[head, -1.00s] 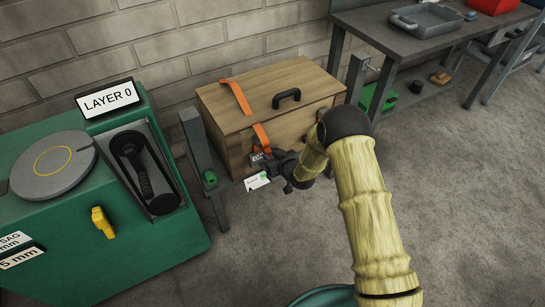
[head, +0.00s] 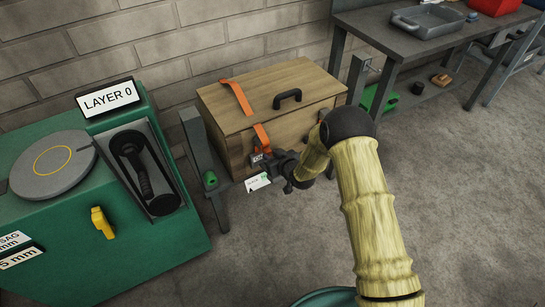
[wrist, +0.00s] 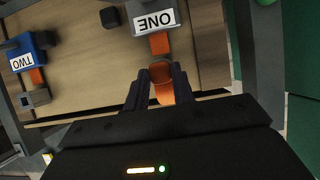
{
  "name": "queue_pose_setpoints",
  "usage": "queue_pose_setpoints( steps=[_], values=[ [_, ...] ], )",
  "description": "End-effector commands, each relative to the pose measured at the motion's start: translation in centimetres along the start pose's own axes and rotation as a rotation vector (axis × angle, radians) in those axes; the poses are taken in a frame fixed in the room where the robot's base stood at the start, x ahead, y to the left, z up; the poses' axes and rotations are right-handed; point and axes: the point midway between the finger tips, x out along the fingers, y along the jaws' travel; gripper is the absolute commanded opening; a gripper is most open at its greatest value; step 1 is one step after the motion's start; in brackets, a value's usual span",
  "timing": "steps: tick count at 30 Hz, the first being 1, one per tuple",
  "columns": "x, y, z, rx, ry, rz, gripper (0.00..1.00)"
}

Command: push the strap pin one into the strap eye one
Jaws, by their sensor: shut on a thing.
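A grey block labelled ONE (wrist: 153,20), upside down in the wrist view, sits on the wooden crate's front, with a short orange strap (wrist: 160,43) below it. My gripper (wrist: 158,88) is shut on an orange piece (wrist: 162,88), apparently strap pin one, close below that strap. The pin's tip and the opening of strap eye one are hard to make out, so I cannot tell whether they touch. In the head view my gripper (head: 272,162) is at the crate's lower front, by the small ONE label (head: 257,158).
The wooden crate (head: 300,85) has a black handle and orange straps. A blue block labelled TWO (wrist: 22,58) is on its front too. A green machine (head: 110,250) stands left and a grey workbench (head: 450,48) right.

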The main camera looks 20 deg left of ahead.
Motion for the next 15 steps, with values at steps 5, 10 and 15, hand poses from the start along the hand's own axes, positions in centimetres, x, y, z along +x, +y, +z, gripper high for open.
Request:
queue_pose_setpoints(
  steps=[5, 10, 15],
  values=[
    [0.0, 0.01, -0.07, 0.0, 0.001, 0.0, 0.0],
    [-0.01, 0.02, -0.08, 0.0, 0.001, 0.0, 0.0],
    [-0.01, 0.02, -0.07, 0.0, 0.001, 0.0, 0.5]
  ],
)
